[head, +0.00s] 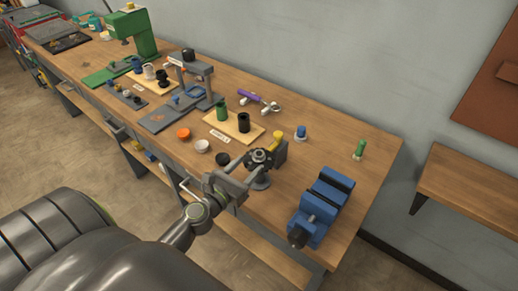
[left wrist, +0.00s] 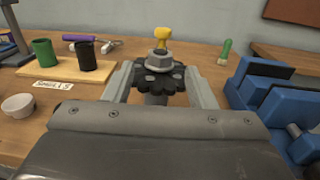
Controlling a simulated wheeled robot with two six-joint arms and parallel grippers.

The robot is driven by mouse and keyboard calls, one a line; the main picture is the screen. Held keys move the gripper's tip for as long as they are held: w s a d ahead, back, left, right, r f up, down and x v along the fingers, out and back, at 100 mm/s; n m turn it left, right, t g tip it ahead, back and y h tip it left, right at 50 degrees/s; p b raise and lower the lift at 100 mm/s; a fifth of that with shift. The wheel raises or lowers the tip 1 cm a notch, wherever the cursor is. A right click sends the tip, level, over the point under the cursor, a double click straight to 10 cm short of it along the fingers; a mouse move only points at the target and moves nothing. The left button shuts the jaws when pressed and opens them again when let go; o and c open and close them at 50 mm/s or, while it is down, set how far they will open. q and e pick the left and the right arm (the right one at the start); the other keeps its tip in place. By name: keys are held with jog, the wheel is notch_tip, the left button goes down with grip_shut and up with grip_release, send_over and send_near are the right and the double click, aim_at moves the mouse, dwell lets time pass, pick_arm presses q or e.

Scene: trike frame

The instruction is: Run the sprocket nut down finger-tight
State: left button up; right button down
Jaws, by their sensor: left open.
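A grey hex nut (left wrist: 160,58) sits on top of a black toothed sprocket (left wrist: 158,77) in the left wrist view. In the head view the sprocket (head: 262,156) is on a dark stand (head: 261,183) near the bench's front edge. My left gripper (head: 252,163) reaches in from the front left. In the left wrist view its two fingers (left wrist: 160,72) are apart, one on each side of the sprocket and nut, with a gap beside the nut. How far down the thread the nut sits cannot be told. My right gripper is not in view.
A blue vise (head: 323,203) stands right of the sprocket. A yellow-topped object (head: 278,138) is just behind it. A board with green and black cups (head: 236,132) and a white bowl (head: 202,146) lie left.

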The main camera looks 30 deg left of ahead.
aim_at(255, 159)
pick_arm(q)
jog(key=w, duration=0.6)
jog(key=shift+w+d+p, duration=0.1)
jog(key=shift+w+p, duration=0.25)
jog(key=shift+p, duration=0.05)
jog(key=c, duration=1)
jog(key=shift+f+h, duration=0.1)
jog(key=shift+h, duration=0.2)
